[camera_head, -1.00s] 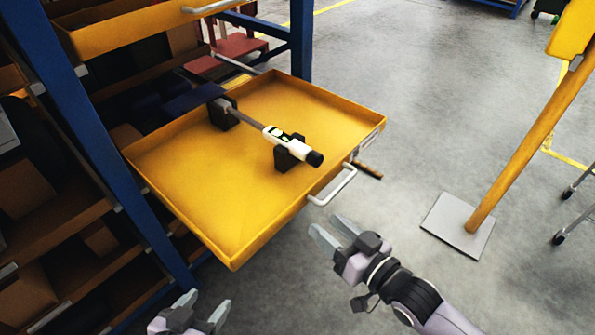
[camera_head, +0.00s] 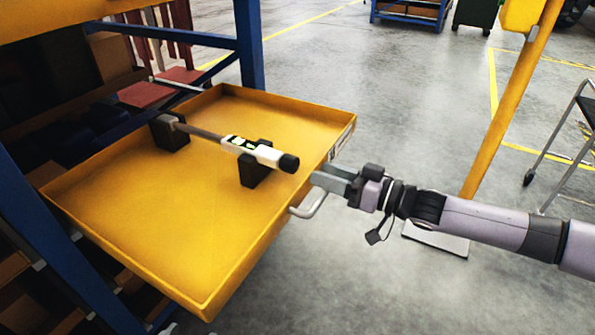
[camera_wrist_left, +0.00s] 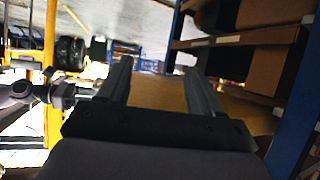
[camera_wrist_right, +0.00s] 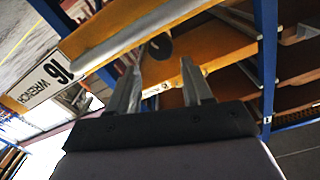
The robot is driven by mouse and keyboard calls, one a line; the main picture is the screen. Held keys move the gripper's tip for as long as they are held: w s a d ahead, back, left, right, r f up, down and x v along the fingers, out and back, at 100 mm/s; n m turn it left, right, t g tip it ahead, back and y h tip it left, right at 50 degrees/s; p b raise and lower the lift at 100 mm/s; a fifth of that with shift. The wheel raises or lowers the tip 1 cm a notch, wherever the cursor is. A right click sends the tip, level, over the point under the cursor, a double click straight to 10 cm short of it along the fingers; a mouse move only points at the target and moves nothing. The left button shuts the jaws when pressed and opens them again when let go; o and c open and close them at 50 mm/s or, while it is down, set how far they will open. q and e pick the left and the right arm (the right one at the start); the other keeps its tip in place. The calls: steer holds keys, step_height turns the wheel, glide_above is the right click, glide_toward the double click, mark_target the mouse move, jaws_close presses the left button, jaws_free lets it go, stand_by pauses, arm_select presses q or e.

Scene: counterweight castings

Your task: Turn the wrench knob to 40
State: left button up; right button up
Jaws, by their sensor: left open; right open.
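The wrench (camera_head: 246,147) has a white body with green displays and a black end knob (camera_head: 289,163). It lies across two black supports (camera_head: 255,170) in the yellow drawer (camera_head: 150,225). My right gripper (camera_head: 323,178) is open just right of the knob, apart from it, near the drawer front. In the right wrist view its open fingers (camera_wrist_right: 160,66) point toward the drawer; a dark round shape, possibly the knob or support, shows between them. My left gripper (camera_wrist_left: 157,65) is open and empty in the left wrist view. The knob's setting is too small to read.
A pale handle (camera_head: 311,204) juts from the drawer front, just below my right gripper. A blue rack post (camera_head: 249,45) stands behind. A yellow post (camera_head: 513,100) stands right; open floor lies between.

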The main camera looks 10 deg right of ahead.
mark_target(296, 165)
steer(key=b+x, duration=0.1)
steer(key=x, duration=0.4)
arm_select(q)
steer(key=shift+w+d+f+h+b, duration=0.1)
steer(key=shift+w+d+h+b, duration=0.1)
steer(key=shift+d, duration=0.15)
steer(key=shift+w+d+f+h+b, duration=0.1)
steer(key=shift+d+h, duration=0.1)
steer(key=shift+d, duration=0.1)
arm_select(e)
steer(key=shift+w+a, duration=0.3)
steer(key=shift+a, duration=0.3)
